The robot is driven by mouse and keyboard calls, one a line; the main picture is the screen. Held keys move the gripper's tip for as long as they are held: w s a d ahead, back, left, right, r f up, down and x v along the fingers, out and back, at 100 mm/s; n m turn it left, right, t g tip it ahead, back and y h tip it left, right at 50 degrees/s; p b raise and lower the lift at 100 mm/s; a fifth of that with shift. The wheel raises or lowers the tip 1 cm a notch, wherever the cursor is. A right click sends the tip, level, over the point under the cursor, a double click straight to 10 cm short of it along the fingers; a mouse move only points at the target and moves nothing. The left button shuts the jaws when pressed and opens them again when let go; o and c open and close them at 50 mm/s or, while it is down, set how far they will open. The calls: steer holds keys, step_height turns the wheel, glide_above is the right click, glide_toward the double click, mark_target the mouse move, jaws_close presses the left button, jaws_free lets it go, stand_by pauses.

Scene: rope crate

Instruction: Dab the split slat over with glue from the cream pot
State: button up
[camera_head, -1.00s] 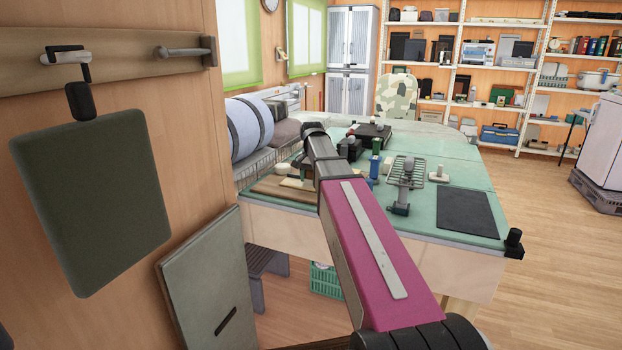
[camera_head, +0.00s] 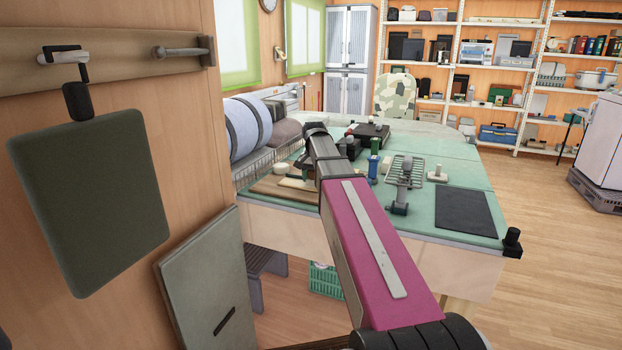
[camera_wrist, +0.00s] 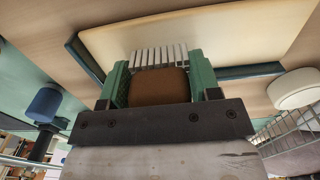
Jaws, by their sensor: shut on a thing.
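My gripper (camera_wrist: 155,88) shows in the wrist view with its green fingers shut on a brown block with pale bristles (camera_wrist: 160,57), which looks like a brush. Beyond the bristles lies a broad cream board (camera_wrist: 200,35) with a dark blue edge, perhaps the slat; I see no clear split in it. Whether the bristles touch it, I cannot tell. A round cream pot (camera_wrist: 293,88) stands to the right in the wrist view. In the head view, a small pale round thing (camera_head: 281,168), possibly the same pot, is on the bench left of my arm. My arm hides the gripper there.
The green-topped bench (camera_head: 460,175) carries a wire rack, a black mat (camera_head: 465,210), a blue-capped item (camera_wrist: 45,102) and a wire basket with rolls at its left. A grey panel (camera_head: 205,275) leans at the near left. Open floor lies to the right.

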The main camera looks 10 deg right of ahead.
steer(key=shift+s+d+r, duration=0.1)
steer(key=shift+s+d, duration=0.55)
steer(key=shift+d, duration=0.35)
steer(key=shift+d, duration=0.1)
steer(key=shift+s+d, duration=0.3)
steer(key=shift+w+a, duration=0.55)
steer(key=shift+a, duration=0.2)
steer(key=shift+w+a, duration=0.5)
steer(key=shift+a, duration=0.25)
steer(key=shift+a, duration=0.1)
steer(key=shift+w+a, duration=0.55)
steer(key=shift+a, duration=0.2)
steer(key=shift+w+a, duration=0.5)
steer(key=shift+a, duration=0.2)
steer(key=shift+a, duration=0.1)
